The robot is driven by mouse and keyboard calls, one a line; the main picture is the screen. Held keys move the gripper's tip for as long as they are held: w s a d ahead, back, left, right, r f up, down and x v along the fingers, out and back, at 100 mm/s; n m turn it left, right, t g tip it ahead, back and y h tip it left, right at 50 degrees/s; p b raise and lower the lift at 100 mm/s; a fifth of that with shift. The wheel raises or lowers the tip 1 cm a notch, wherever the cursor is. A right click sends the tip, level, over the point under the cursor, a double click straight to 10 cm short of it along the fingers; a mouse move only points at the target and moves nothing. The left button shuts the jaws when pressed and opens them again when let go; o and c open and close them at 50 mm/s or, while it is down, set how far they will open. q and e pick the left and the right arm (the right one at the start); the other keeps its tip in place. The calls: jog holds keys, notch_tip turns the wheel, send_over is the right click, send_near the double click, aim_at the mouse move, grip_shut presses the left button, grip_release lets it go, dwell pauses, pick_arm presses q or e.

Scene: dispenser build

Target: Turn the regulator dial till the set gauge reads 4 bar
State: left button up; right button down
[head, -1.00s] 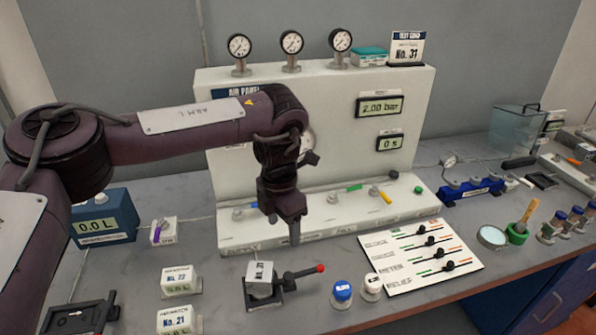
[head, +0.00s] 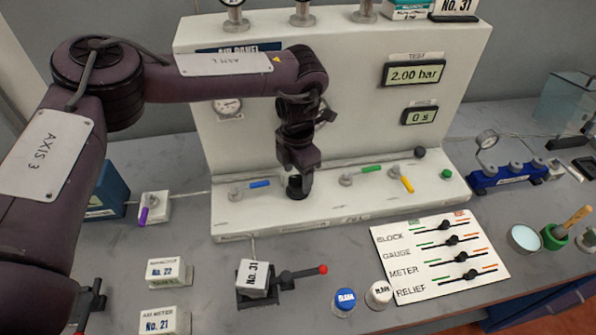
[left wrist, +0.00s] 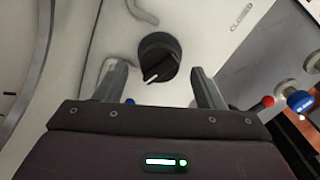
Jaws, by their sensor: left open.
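The black regulator dial (left wrist: 158,58) with a white pointer mark shows in the left wrist view, between and beyond the fingertips. My left gripper (left wrist: 160,85) is open and points at it; I cannot tell whether the fingers touch it. In the head view my left gripper (head: 298,178) points down over the panel's ledge, and my arm hides part of the panel. A round gauge (head: 228,106) on the panel face is partly in view; its value is too small to read. The test display (head: 414,74) reads 2.00 bar. My right gripper is not in view.
On the ledge (head: 330,205) are a blue lever (head: 260,184), a green lever (head: 371,169) and a yellow lever (head: 406,184). A red-tipped handle (head: 322,270), two capped jars and a slider card (head: 400,245) are in front. Some bench between them is clear.

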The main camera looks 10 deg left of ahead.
pick_arm(q)
jog(key=shift+w+f, duration=0.1)
jog(key=shift+f, duration=0.75)
jog(key=c, duration=1)
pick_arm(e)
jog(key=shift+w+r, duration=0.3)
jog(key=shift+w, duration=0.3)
